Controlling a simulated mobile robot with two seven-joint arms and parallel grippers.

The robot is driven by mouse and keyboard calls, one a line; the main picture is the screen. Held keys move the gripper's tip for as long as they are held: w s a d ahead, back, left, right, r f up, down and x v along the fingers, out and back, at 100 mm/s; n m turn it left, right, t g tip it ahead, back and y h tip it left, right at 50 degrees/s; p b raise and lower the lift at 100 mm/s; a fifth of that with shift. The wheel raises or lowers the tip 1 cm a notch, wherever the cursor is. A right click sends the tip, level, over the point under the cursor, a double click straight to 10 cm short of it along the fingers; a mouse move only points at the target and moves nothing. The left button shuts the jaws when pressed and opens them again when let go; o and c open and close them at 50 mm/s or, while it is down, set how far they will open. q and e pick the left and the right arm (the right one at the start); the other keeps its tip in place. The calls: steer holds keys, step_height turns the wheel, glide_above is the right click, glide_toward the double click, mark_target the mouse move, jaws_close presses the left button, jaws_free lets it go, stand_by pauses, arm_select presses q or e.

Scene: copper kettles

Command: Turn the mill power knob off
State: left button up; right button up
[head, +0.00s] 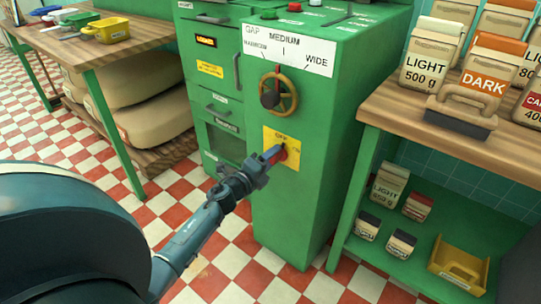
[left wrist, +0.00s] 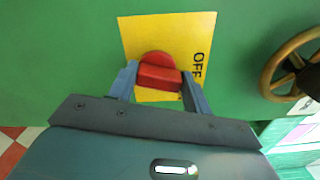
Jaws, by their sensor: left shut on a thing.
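The red power knob (head: 283,155) sits on a yellow plate (head: 292,163) on the front of the green mill (head: 330,130), below the brown handwheel. The plate reads OFF along its top edge in the head view. My left gripper (head: 273,155) reaches the knob from the lower left. In the left wrist view its two blue-grey fingers (left wrist: 160,84) are shut on the red knob (left wrist: 158,73), one on each side. The OFF print is at the right of the knob there, turned sideways. I cannot tell which way the knob points. My right gripper is not in view.
A table (head: 75,45) with sacks beneath stands at the left. Checkered floor lies between.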

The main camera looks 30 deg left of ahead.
arm_select(q)
steer(key=shift+n+p, duration=0.55)
steer(key=shift+n, duration=1.05)
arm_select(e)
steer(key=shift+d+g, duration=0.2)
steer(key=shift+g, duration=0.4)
arm_select(q)
steer(key=shift+f, duration=0.1)
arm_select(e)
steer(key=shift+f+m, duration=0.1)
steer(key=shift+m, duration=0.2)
arm_select(q)
steer(key=o, duration=1)
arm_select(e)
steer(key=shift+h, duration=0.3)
arm_select(q)
steer(key=s, duration=0.4)
steer(key=s+p, duration=0.1)
steer(key=s, duration=0.3)
steer(key=s+a+p, duration=0.1)
steer(key=s, duration=0.4)
steer(key=shift+s, duration=0.1)
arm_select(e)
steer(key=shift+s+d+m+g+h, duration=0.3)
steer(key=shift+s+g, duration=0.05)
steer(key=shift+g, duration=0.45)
